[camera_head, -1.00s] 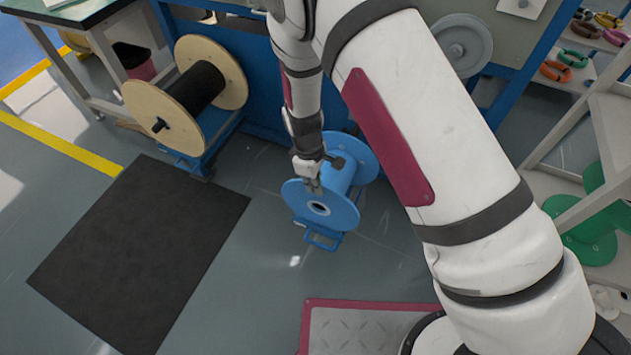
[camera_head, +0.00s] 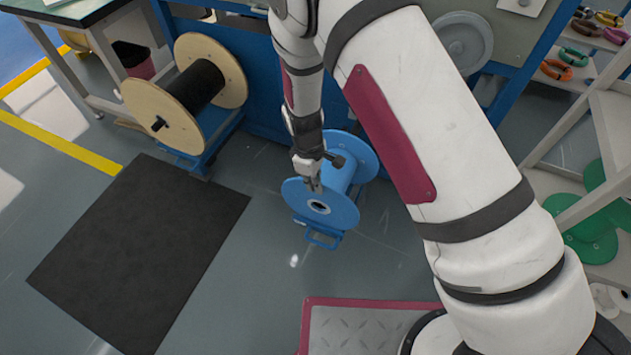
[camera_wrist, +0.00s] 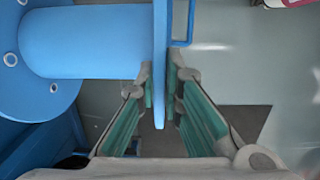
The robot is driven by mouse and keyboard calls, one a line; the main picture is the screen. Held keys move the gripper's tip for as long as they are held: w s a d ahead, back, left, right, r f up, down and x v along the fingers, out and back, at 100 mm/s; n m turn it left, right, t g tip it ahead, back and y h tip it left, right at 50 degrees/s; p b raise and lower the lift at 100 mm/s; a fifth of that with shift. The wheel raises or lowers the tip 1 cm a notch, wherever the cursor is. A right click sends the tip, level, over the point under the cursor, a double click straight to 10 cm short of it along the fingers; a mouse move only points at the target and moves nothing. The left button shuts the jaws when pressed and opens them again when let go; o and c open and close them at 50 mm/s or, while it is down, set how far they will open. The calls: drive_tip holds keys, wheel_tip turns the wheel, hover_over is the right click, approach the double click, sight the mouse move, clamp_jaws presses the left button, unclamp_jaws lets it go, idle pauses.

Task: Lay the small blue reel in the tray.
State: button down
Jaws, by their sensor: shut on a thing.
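The small blue reel (camera_head: 338,212) stands on its edge on a low blue stand (camera_head: 320,237), its barrel lying roughly level between two round flanges. In the wrist view the reel (camera_wrist: 95,42) fills the upper left, with its near flange seen edge-on. My gripper (camera_head: 314,187) points down at this near flange. In the wrist view my gripper (camera_wrist: 160,85) is shut on the flange, one finger on each side of it. I cannot make out a tray in either view.
A large wooden-flanged reel (camera_head: 185,92) with black cable stands on the left by the blue machine frame (camera_head: 262,90). A dark mat (camera_head: 140,250) lies on open floor at left. A pale shelf (camera_head: 605,130) with green reels (camera_head: 585,238) is at right.

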drive_tip(key=c, duration=1.6)
unclamp_jaws()
drive_tip(key=shift+f, duration=0.3)
drive_tip(key=shift+c, duration=0.2)
drive_tip(key=shift+r, duration=0.1)
drive_tip(key=shift+r, duration=0.1)
